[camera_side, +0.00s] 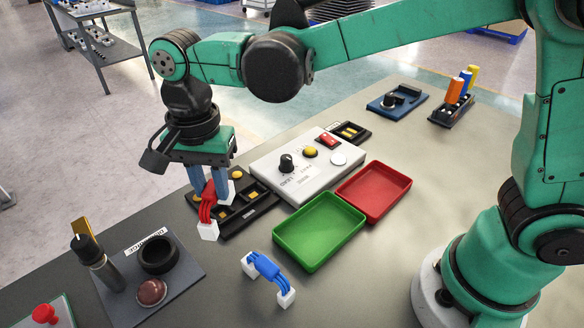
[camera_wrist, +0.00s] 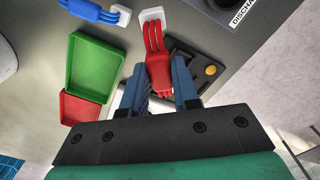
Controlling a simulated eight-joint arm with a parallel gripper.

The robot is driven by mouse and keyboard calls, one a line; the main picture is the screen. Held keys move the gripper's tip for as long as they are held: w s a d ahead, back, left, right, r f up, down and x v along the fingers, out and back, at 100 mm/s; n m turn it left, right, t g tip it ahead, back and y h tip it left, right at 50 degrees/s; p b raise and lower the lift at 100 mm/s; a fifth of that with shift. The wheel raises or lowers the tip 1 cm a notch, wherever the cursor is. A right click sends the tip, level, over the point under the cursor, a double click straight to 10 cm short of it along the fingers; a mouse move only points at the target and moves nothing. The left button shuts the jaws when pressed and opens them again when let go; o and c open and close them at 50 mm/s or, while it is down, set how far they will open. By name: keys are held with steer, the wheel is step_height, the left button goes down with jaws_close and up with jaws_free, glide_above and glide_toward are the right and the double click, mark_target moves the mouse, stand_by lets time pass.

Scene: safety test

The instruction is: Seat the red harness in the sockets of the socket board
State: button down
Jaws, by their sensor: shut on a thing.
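My gripper (camera_side: 209,182) points down with its blue fingers shut on the red harness (camera_side: 206,205). The harness has red wires with a white plug hanging at the near end; a second white plug shows partly behind the fingers. In the wrist view the red harness (camera_wrist: 158,66) sits between the fingers (camera_wrist: 158,84), one white plug pointing away. The black socket board (camera_side: 236,219) lies just behind and right of the harness, with yellow-marked sockets. It shows in the wrist view too (camera_wrist: 209,88), partly hidden by a finger. The harness appears held above the board's left edge; exact height is unclear.
A blue harness (camera_side: 267,267) with white plugs lies on the table in front. A green tray (camera_side: 319,232) and red tray (camera_side: 374,191) stand right. A white button panel (camera_side: 309,178) is behind. A grey plate (camera_side: 186,283) with a black ring and a bottle is at left.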

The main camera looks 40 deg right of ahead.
steer(key=w+d+m, duration=0.5)
steer(key=d+m, duration=0.1)
steer(key=m, duration=0.1)
glide_above(239, 205)
steer(key=shift+f, duration=2.4)
steer(key=shift+f, duration=0.9)
steer(key=shift+c, duration=0.9)
jaws_free()
step_height(239, 205, up, 7)
